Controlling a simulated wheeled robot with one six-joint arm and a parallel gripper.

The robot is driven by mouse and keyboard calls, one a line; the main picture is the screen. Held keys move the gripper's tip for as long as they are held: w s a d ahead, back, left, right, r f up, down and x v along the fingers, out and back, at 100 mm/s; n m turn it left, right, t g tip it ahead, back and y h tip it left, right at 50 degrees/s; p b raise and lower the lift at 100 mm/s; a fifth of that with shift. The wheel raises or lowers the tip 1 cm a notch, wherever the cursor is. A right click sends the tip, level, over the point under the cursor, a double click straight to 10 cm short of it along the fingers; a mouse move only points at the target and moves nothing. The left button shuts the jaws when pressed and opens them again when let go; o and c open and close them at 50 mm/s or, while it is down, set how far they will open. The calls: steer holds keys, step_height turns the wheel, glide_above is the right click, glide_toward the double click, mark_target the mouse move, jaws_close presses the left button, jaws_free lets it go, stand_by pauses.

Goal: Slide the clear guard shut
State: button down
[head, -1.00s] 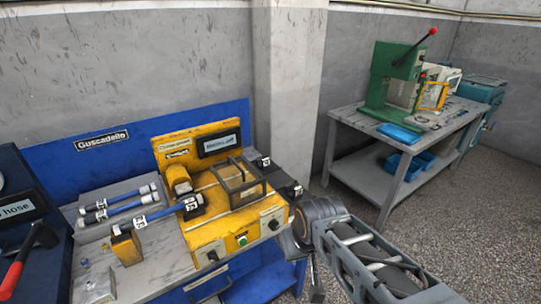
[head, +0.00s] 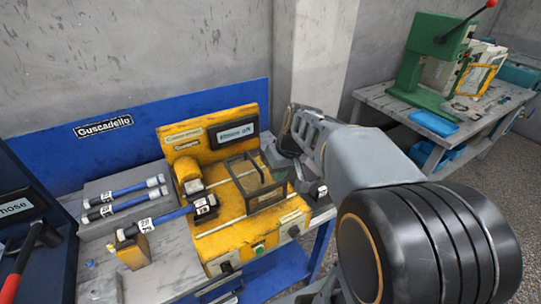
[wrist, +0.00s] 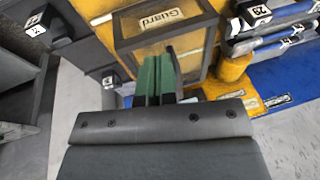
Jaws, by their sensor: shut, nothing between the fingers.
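The clear guard (head: 254,182) is a see-through box with a dark frame on the yellow machine (head: 225,237). It stands toward the right end of the rails, right of the yellow head (head: 187,177) and apart from it. In the wrist view the guard (wrist: 166,47) shows its "Guard" label. My gripper (wrist: 160,62) has green fingers, shut and empty, overlapping the guard's near frame edge in the picture. I cannot tell whether they touch it. In the head view my gripper is at the guard's right side, its fingertips not clear.
A hose end (head: 203,206) reaches the machine's left side. A yellow block (head: 133,252) stands in front. A green press (head: 437,60) is on another table at the right.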

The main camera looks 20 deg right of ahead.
steer(key=w+d+n+t+y+p, duration=0.2)
steer(key=w+d+y, duration=0.2)
steer(key=w+d, duration=0.8)
steer(key=a+f, duration=0.1)
steer(key=f, duration=0.1)
steer(key=a+f+p, duration=0.1)
steer(key=a+f, duration=0.1)
steer(key=f, duration=0.1)
steer(key=w+a+f+p, duration=0.1)
steer(key=a+f, duration=0.1)
steer(key=shift+f, duration=0.35)
steer(key=shift+s+a+f+p, duration=0.1)
steer(key=shift+a+p, duration=0.25)
steer(key=shift+a, duration=0.3)
